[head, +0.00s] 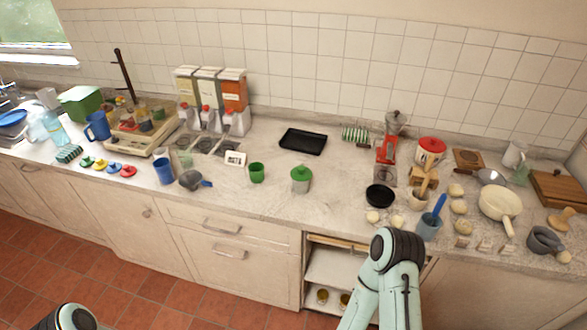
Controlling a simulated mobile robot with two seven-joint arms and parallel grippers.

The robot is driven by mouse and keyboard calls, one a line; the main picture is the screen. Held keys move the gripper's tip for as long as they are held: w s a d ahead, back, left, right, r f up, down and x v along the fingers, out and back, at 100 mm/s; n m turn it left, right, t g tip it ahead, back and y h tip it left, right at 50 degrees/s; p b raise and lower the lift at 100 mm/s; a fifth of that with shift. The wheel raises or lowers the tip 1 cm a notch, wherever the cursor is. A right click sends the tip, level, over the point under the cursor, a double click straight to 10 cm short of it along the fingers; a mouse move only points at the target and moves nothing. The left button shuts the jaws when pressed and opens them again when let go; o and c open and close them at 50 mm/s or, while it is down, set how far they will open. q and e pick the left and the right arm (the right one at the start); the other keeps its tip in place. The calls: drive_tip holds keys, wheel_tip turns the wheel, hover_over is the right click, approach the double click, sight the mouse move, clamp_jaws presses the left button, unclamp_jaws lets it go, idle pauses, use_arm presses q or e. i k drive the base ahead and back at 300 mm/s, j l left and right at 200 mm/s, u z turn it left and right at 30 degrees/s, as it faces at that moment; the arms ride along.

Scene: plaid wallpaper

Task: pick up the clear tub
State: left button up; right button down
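Which object is the clear tub is uncertain at this size. A small see-through container (185,158) stands on the counter left of centre, behind the blue cup. Another pale, see-through-looking piece (520,174) is at the far right, near the white mug. A jar with a green lid (301,181) stands mid-counter; I cannot tell whether its body is clear. Part of my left arm shows at the bottom left edge, and a bent part of my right arm shows in front of the counter at right of centre. Neither gripper's fingers are visible.
The counter (270,205) is crowded at both ends. A black tray (303,141) lies near the back. A green cup (257,172), blue cup (163,171) and grey pan (190,180) stand left of the jar. Bare counter surrounds the jar. An open shelf (325,268) is below.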

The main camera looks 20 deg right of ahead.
sight(299, 188)
drive_tip(key=i+l+u, duration=0.1)
drive_tip(key=l+u, duration=0.4)
drive_tip(key=u, duration=0.2)
drive_tip(key=l+u, duration=0.35)
drive_tip(key=i+j, duration=0.05)
